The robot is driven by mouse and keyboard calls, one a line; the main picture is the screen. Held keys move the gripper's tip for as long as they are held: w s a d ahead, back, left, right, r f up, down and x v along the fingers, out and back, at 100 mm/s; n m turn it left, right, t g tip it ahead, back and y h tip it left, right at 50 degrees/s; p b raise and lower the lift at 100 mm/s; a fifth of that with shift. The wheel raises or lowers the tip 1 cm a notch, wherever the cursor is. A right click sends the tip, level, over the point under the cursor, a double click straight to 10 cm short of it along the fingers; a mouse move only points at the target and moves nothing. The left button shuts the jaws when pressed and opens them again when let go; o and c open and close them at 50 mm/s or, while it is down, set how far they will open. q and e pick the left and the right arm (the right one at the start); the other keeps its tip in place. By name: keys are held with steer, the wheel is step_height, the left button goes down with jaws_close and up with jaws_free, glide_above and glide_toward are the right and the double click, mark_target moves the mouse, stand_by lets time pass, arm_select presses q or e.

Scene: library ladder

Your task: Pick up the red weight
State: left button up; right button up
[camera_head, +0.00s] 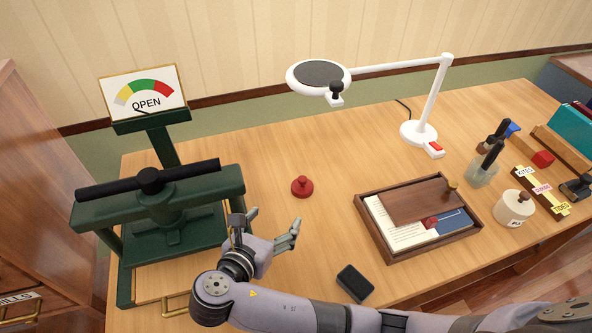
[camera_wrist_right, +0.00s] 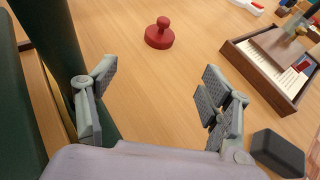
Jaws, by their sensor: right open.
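The red weight (camera_head: 302,187) is a small round disc with a knob on top. It stands upright on the wooden desk, right of the green press. In the right wrist view the red weight (camera_wrist_right: 159,34) is beyond the fingertips, near the top and between the fingers' directions. My right gripper (camera_head: 272,226) is open and empty, in front of the weight and a little to its left, beside the press. Its spread fingers also show in the right wrist view (camera_wrist_right: 160,82). My left gripper is out of view.
The green press (camera_head: 160,225) with an OPEN dial stands close on the left. A wooden tray (camera_head: 395,250) with papers lies to the right, and a black block (camera_head: 355,283) in front. A white lamp (camera_head: 418,133) stands behind. The desk around the weight is clear.

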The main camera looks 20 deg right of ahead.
glide_toward(301, 184)
steer(key=shift+w+d+f, duration=0.1)
steer(key=shift+d+f, duration=0.1)
steer(key=shift+f, duration=0.6)
steer(key=x, duration=0.4)
steer(key=shift+w+d, duration=0.15)
steer(key=shift+w, duration=0.15)
steer(key=x, duration=0.3)
steer(key=shift+w+d+r, duration=0.15)
steer(key=shift+w+d, duration=0.05)
steer(key=shift+w, duration=0.2)
steer(key=shift+w+d+f, duration=0.25)
steer(key=shift+w, duration=0.1)
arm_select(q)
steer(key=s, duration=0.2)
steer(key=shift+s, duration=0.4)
arm_select(e)
steer(key=shift+c, duration=0.6)
steer(key=shift+r, duration=0.1)
steer(key=c, duration=1.5)
steer(key=shift+c, duration=0.2)
